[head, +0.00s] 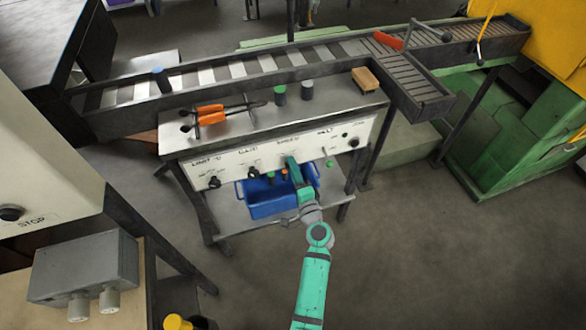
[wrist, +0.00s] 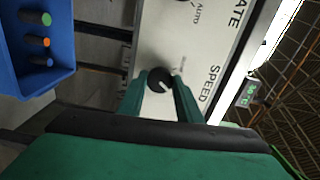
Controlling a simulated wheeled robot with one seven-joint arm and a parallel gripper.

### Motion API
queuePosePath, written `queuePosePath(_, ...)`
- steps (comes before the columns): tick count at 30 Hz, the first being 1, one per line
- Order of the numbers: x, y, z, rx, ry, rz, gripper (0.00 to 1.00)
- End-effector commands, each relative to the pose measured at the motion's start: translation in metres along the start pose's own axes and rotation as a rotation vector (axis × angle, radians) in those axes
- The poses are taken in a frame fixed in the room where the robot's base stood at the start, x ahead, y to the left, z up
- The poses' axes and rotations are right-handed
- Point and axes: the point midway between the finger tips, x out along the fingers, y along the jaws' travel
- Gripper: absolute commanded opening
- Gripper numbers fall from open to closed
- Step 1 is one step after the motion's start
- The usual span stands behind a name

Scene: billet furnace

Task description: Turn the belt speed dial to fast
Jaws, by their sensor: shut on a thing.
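The speed dial (wrist: 158,81) is a small round black knob with a pale pointer line, on a white panel under the printed word SPEED. In the wrist view the pointer slants toward the lower right of the picture. My gripper (wrist: 160,86) has one green finger on each side of the knob and is shut on it. In the head view my gripper (head: 291,163) is at the front panel (head: 232,166), below the SPEED label, and hides the dial. The small setting marks around the dial are too small or covered to read.
Other black knobs (head: 253,173) sit left of the dial on the panel. A blue bin (head: 268,207) with several coloured-ended pieces stands on the shelf below. Orange-handled tongs (head: 211,115) and a tan block (head: 365,79) lie on the bench top, before the conveyor (head: 122,120).

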Motion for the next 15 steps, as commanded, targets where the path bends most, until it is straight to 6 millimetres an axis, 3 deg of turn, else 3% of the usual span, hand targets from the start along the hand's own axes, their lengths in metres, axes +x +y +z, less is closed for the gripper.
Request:
queuePosePath(3,-0.0005,0.0009,0.0004,0.002,-0.001,0.001,0.09)
queuePosePath(4,-0.0005,0.0010,0.0004,0.002,-0.001,0.001,0.36)
queuePosePath(6,-0.0005,0.0009,0.0003,0.002,-0.001,0.001,0.50)
queuePosePath(15,-0.0012,0.0005,0.0000,0.001,0.000,0.001,0.50)
